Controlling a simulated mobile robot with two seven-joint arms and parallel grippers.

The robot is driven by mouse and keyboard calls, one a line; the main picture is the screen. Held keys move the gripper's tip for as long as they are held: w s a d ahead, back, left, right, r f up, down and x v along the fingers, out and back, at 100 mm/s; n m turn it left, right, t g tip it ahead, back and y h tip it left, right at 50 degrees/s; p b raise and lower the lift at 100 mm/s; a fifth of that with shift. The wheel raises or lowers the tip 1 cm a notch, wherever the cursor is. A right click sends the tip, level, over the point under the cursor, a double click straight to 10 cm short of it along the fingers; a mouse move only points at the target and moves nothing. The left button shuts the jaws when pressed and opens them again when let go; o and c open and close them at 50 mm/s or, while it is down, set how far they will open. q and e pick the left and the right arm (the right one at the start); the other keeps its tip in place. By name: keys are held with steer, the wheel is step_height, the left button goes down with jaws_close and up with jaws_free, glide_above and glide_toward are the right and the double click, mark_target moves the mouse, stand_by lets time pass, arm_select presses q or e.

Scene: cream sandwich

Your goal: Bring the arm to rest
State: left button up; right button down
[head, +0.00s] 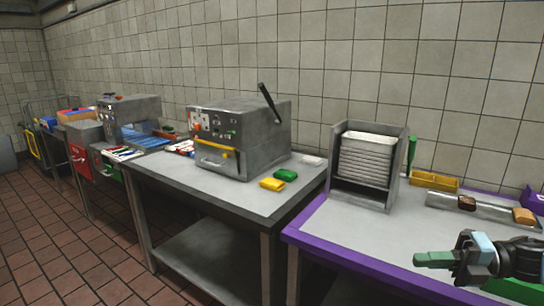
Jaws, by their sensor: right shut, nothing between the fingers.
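My right gripper (422,259) is at the lower right of the head view, over the right part of the purple-edged table (308,240). Its green fingers point left and are closed together, with nothing visible between them. My right arm comes in from the right edge. My left gripper and left arm are not in the picture.
A grey rack (337,160) of stacked white trays stands on the purple-edged table. A yellow bin (433,181) and a long grey holder (440,201) with brown items lie at its back. A grey machine (268,140) stands left, with yellow (272,184) and green (285,175) blocks beside it.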

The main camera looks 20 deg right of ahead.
steer(key=s+a+f+m+t+h+p, duration=0.1)
steer(key=s+a+f+m+t+h, duration=0.25)
steer(key=a+f+m, duration=0.45)
steer(key=s+a+f+m+t+h+p, duration=0.25)
steer(key=s+a+f+m, duration=0.2)
steer(key=f+m, duration=0.7)
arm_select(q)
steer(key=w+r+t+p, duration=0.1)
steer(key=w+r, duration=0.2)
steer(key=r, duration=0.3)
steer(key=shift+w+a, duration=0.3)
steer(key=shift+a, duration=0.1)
arm_select(e)
steer(key=s+a+f+m+g+h, duration=0.2)
steer(key=s+a+f+m+h, duration=0.1)
steer(key=s+a+f+m, duration=0.2)
steer(key=s+a+f+m+g+h, duration=0.2)
steer(key=s+a+f+m+h, duration=0.2)
steer(key=s+f, duration=0.5)
steer(key=s+m, duration=0.2)
steer(key=s, duration=0.3)
steer(key=shift+s+a+g, duration=0.3)
steer(key=shift+a+g, duration=0.1)
